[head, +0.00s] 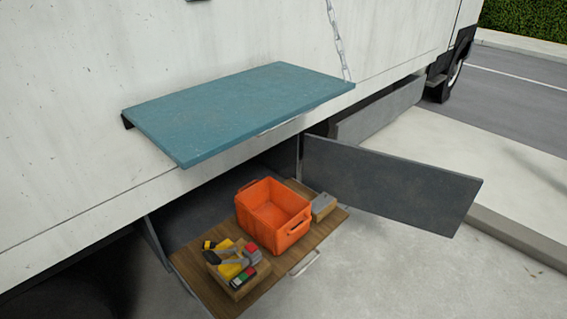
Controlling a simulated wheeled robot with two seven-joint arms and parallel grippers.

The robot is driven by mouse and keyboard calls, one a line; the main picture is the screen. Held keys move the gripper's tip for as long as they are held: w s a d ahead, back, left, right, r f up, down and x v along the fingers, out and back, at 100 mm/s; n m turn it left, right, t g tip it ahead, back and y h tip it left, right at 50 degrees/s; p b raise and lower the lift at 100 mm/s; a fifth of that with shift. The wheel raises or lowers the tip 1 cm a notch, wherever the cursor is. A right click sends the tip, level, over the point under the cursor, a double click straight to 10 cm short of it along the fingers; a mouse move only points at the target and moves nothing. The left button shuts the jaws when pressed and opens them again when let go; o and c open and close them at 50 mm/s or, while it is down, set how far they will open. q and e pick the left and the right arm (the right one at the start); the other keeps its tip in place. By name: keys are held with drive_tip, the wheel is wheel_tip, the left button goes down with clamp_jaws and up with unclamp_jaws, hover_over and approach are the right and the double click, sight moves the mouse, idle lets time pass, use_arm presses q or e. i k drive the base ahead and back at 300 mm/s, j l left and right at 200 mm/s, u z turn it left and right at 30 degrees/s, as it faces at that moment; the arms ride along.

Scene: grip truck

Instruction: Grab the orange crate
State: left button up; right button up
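The orange crate (292,232) stands upright on a wooden pull-out drawer board (205,279) low on the side of the truck. It looks empty, with an open top and a handle slot on its near right side. Neither of my grippers shows in the head view, and nothing is touching the crate from above.
A box of tools (236,289) sits left of the crate, and a small wooden box (324,207) with grey items sits right of it. A teal shelf (240,108) juts out above. An open grey door (390,180) stands to the right. Pavement in front is clear.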

sight(276, 217)
drive_tip(key=i+z, duration=0.3)
drive_tip(key=i, duration=0.15)
drive_tip(key=i+j+z, duration=0.15)
drive_tip(key=i+z, duration=0.15)
drive_tip(key=i, duration=0.2)
